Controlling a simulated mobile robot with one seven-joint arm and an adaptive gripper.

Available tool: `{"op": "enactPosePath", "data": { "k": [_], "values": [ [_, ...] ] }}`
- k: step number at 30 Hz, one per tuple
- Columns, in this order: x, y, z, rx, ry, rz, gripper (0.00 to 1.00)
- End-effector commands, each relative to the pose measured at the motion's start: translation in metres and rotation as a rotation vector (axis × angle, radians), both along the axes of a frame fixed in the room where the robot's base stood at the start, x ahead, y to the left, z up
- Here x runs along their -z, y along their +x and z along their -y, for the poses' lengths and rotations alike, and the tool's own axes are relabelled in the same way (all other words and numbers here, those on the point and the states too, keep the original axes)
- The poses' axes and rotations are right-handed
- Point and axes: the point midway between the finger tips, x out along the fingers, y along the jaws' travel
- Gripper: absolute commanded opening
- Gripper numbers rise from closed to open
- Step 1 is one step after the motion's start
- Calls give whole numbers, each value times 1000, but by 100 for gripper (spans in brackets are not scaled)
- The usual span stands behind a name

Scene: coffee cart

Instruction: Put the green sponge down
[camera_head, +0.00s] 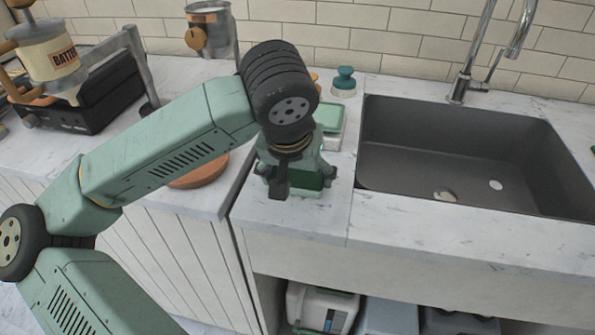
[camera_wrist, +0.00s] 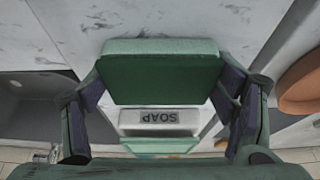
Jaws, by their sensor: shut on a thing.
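The green sponge (camera_wrist: 160,76) is between the two fingers of my gripper (camera_wrist: 162,84) in the wrist view, and the gripper is shut on it. In the head view, my gripper (camera_head: 303,186) points down at the white marble counter (camera_head: 337,212), left of the sink, with part of the sponge (camera_head: 309,179) showing between its fingers. I cannot tell whether the sponge touches the counter.
The grey sink (camera_head: 450,165) with its tap (camera_head: 466,78) lies to the right. A teal-topped bottle (camera_head: 344,80) stands behind the gripper. A round terracotta item (camera_head: 203,174) sits on the left counter. The counter strip in front of the sink is clear.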

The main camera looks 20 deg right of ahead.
Motion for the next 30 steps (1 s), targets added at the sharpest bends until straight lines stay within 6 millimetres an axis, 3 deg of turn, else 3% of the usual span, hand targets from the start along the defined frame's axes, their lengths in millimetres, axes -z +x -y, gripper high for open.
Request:
{"op": "enactPosePath", "data": {
  "k": [5,6,14,24,30],
  "values": [
    [5,0,0,0,0,0,56],
    [3,0,0,0,1,-1,81],
    [3,0,0,0,0,0,98],
    [2,0,0,0,0,0,99],
    [-13,-3,-3,-2,0,4,99]
  ]
}}
